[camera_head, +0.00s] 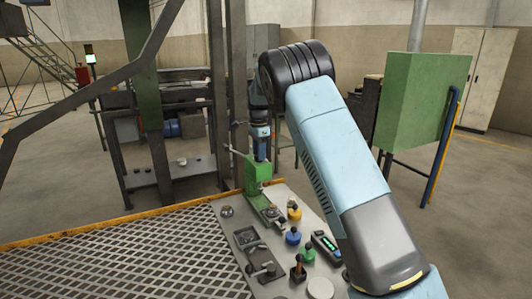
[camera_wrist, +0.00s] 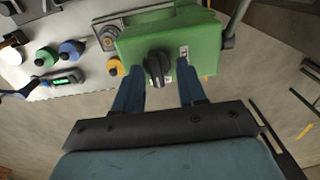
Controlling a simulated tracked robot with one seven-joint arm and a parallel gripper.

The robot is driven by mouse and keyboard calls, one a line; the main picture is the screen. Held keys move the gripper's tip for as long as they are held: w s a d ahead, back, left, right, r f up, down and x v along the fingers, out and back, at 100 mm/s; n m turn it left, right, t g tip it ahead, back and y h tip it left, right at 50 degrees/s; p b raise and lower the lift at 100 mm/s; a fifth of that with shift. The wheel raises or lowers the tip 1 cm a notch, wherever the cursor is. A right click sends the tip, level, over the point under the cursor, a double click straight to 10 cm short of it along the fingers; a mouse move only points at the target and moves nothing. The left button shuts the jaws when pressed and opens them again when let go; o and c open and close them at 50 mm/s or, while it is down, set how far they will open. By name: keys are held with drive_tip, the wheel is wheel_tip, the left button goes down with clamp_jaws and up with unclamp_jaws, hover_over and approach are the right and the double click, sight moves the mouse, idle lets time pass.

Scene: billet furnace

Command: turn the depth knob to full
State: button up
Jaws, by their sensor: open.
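A green box (camera_wrist: 210,42) carries a black depth knob (camera_wrist: 157,70) on its face, seen in the wrist view. The knob has a ridged grip lying roughly up and down in the picture. I cannot tell whether the fingertips reach past the knob's front. In the head view the green box (camera_head: 257,174) stands on the bench panel, with my gripper (camera_head: 262,150) just above it; the knob is hidden there.
The bench panel (camera_head: 228,232) holds a blue knob (camera_head: 293,236), a yellow knob (camera_head: 294,213), a green knob (camera_head: 308,254) and a display unit (camera_head: 326,246). A thin lever (camera_wrist: 237,18) sticks out beside the green box. A mesh platform (camera_head: 130,258) lies left.

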drive_tip(key=shift+f, duration=0.15)
drive_tip(key=c, duration=0.3)
clamp_jaws()
